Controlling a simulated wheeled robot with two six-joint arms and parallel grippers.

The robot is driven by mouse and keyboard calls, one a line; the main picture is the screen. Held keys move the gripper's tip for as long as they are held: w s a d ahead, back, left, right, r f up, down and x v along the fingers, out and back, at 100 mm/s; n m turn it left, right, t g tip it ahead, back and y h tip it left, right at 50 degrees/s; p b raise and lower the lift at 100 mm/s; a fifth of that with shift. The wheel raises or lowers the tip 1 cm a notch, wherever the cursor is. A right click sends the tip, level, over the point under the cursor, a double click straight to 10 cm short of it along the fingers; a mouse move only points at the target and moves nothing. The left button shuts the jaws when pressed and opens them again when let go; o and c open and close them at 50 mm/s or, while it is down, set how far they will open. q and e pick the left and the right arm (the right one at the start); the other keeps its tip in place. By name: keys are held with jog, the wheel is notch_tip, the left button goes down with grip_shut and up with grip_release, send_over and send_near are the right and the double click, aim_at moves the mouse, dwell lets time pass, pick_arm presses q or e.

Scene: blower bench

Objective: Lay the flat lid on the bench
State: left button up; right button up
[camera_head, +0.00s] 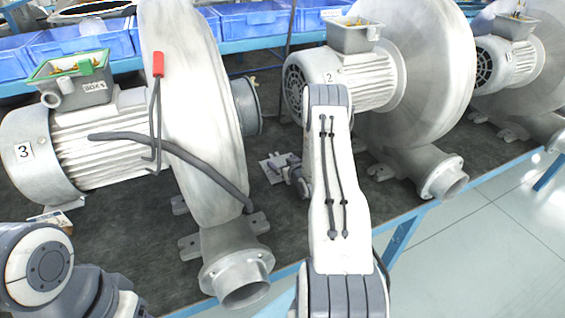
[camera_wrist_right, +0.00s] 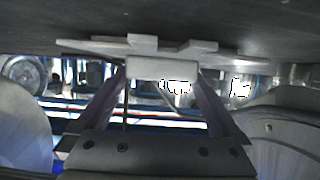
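The flat lid (camera_head: 268,167) is a light grey plate at the bench middle, between blower 3 and blower 2. In the right wrist view the lid (camera_wrist_right: 150,45) shows edge-on as a thin notched plate, close along the dark bench top; whether it fully touches is hard to tell. My right gripper (camera_head: 292,174) is at the lid's right side, partly hidden by my arm. Its two fingers (camera_wrist_right: 162,70) are against both sides of a pale block at the lid. My left arm shows at the lower left; its gripper is out of view.
The bench top (camera_head: 265,205) is clear around the lid. Blower 3 (camera_head: 195,110) stands left, with an open green-rimmed box (camera_head: 72,68), a dark cable and a red-handled tool (camera_head: 158,65). Blower 2 (camera_head: 425,80) stands right. Blue bins (camera_head: 80,40) line the back.

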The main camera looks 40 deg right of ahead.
jog(key=shift+s+f, duration=0.15)
jog(key=shift+f, duration=0.15)
jog(key=shift+r+p, duration=0.2)
jog(key=shift+p, duration=0.1)
jog(key=shift+r+p, duration=0.45)
jog(key=shift+p, duration=0.05)
jog(key=b+v, duration=0.1)
jog(key=v, duration=1)
jog(key=shift+s+a+r, duration=0.1)
jog(key=shift+s+r, duration=0.15)
jog(key=shift+s, duration=0.1)
jog(key=shift+r, duration=0.1)
